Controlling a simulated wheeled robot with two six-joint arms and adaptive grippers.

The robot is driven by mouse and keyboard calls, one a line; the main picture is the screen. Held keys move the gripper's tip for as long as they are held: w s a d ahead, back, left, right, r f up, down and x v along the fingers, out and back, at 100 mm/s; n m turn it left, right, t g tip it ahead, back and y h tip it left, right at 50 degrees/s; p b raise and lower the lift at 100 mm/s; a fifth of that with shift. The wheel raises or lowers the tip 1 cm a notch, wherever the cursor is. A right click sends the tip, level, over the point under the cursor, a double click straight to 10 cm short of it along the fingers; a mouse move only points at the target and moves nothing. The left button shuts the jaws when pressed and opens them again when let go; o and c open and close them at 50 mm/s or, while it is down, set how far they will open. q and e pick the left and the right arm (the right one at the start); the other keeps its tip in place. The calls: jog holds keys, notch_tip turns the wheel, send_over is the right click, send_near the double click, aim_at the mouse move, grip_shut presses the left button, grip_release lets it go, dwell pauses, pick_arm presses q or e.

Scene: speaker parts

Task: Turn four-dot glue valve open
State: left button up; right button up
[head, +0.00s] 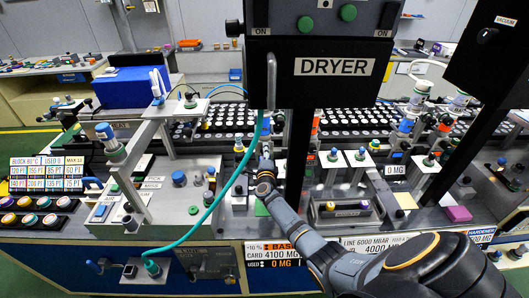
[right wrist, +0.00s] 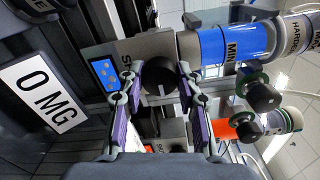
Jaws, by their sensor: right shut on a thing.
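My right arm reaches in from the lower right in the head view, with its gripper (head: 265,166) at the station under the DRYER box (head: 334,67). In the right wrist view the gripper (right wrist: 159,88) has its two purple-padded fingers on either side of a round black knob (right wrist: 159,76) and is shut on it. A blue-banded cylinder (right wrist: 228,43) lies beside the knob in the wrist view. My left gripper is not in view.
A teal hose (head: 222,193) curves past my right gripper on its left. A dark post (head: 298,160) stands close on its right. In the wrist view, dark round knobs (right wrist: 262,97) and an "0 MG" sign (right wrist: 42,93) are nearby.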

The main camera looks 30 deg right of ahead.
jog(key=o, duration=1.2)
jog(key=shift+c, duration=0.2)
jog(key=v, duration=1.2)
